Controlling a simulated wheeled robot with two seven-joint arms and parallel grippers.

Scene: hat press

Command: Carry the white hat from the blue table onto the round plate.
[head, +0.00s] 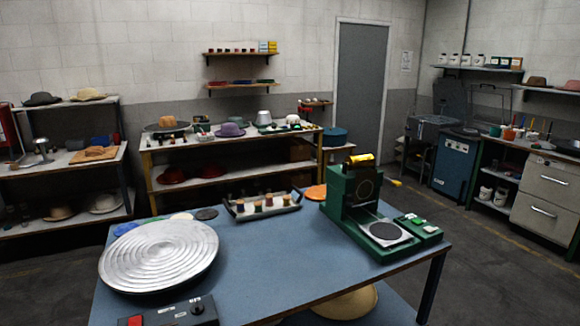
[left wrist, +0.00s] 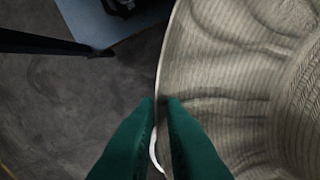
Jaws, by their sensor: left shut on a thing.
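In the left wrist view my left gripper (left wrist: 159,101) has its two green fingers shut on the brim of a pale, ribbed woven hat (left wrist: 225,70). The hat fills the right of that view and its crown is partly cut off. A dark floor and a table edge with a dark leg show beyond the brim. In the head view the round plate (head: 160,255), silver with concentric rings, lies on the left of the blue table (head: 275,258) with nothing on it. Neither gripper nor the held hat shows in the head view.
A green press machine (head: 355,200) stands on the table's right. A tray of spools (head: 262,205) is at its back edge. A control box (head: 170,313) with a red button is in front of the plate. A tan rounded thing (head: 348,303) sits under the table. The table's middle is clear.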

